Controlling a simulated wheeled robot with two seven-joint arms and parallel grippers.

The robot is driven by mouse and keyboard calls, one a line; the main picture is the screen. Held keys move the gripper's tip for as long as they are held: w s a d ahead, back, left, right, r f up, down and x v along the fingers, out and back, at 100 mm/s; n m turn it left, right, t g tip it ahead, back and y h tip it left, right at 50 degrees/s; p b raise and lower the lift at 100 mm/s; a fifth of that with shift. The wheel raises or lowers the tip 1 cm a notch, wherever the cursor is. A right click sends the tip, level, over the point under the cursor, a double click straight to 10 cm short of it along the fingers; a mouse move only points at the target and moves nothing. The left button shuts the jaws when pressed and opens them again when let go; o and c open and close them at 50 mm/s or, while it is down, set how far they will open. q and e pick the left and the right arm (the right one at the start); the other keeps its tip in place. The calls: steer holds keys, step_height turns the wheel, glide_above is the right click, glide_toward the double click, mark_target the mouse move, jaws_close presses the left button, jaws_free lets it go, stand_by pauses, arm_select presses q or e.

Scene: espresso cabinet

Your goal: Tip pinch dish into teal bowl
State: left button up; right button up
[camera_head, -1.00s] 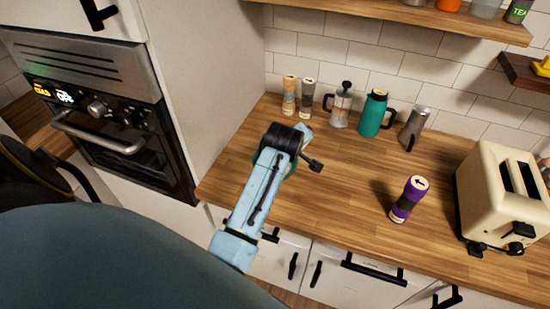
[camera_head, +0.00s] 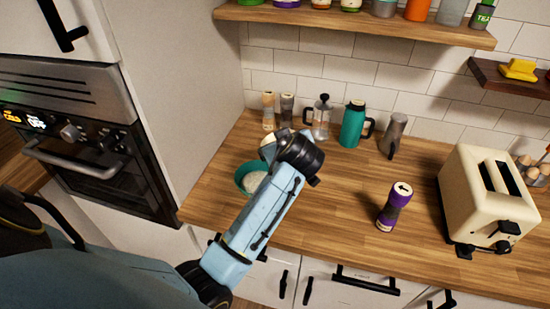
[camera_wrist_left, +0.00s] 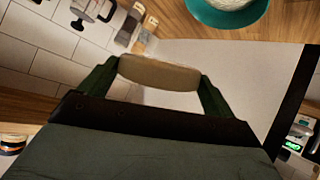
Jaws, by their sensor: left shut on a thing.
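The teal bowl (camera_head: 243,184) stands on the counter near its left end, with pale contents showing inside. The arm hides its right side. It also shows at the top right of the left wrist view (camera_wrist_left: 243,22). My left gripper (camera_wrist_left: 160,75) is shut on a small tan pinch dish (camera_wrist_left: 158,73), which spans the gap between its two dark green fingers. The dish appears edge-on, so its contents cannot be seen. In the head view the gripper is beyond the black wrist, above the bowl's far side, mostly hidden. My right gripper is not in view.
Two shakers (camera_head: 268,112), a French press (camera_head: 319,118), a teal jug (camera_head: 353,124) and a grey pot (camera_head: 394,136) stand along the back wall. A purple grinder (camera_head: 395,207) and a cream toaster (camera_head: 485,205) stand to the right. The middle counter is clear.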

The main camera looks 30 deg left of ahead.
arm_select(q)
steer(key=shift+s+r+y, duration=0.15)
steer(key=shift+r+y, duration=0.15)
steer(key=shift+r, duration=0.1)
steer(key=shift+d+f+b, duration=0.1)
steer(key=shift+b, duration=0.4)
step_height(320, 180, down, 3)
steer(key=m+y+b, duration=0.1)
steer(key=y+b, duration=0.1)
steer(key=b, duration=0.2)
steer(key=shift+d+f+m, duration=0.1)
steer(key=shift+d+m, duration=0.05)
steer(key=shift+m, duration=0.15)
